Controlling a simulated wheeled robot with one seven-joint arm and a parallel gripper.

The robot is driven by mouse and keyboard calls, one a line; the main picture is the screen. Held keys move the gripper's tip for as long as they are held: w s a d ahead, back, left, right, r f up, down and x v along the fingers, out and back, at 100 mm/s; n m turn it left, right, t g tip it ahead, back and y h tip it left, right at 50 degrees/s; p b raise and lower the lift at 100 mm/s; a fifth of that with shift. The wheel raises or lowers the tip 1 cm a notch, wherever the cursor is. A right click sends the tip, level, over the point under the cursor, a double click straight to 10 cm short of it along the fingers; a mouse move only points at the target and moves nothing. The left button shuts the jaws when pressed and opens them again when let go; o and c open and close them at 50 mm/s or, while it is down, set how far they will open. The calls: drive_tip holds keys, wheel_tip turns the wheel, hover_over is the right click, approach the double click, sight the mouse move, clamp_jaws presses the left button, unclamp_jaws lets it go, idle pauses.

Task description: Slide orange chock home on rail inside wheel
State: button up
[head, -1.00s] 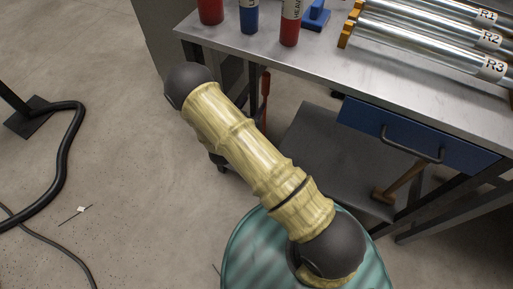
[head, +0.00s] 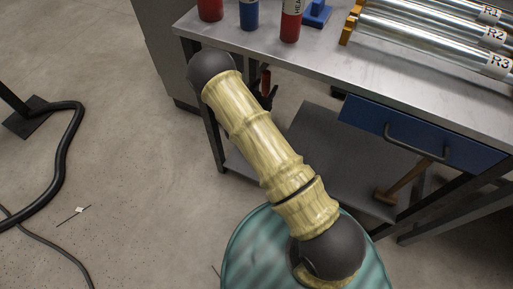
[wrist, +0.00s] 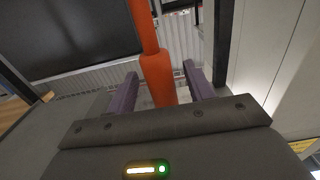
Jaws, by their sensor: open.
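In the wrist view my gripper (wrist: 160,88) is open, its two dark purple fingers apart. An orange-red bar with a thicker lower part (wrist: 158,75) runs down the picture between the fingers, with a gap on each side. I cannot tell whether it is the orange chock. In the head view a short red piece (head: 265,82) shows beside my arm by the table's near left leg, with a dark shape against it. My arm hides most of my gripper there. No wheel or rail is clearly recognisable.
The grey workbench (head: 330,60) holds metal rollers (head: 430,42) with orange end pieces (head: 347,33), and red and blue cylinders (head: 249,14). Below are a blue drawer (head: 400,130) and a lower shelf (head: 320,150). Black hose (head: 68,150) lies on open floor at left.

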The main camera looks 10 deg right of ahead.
drive_tip(key=shift+w+d, duration=0.3)
drive_tip(key=shift+w, duration=0.1)
clamp_jaws()
idle(1.4)
drive_tip(key=shift+r, duration=0.1)
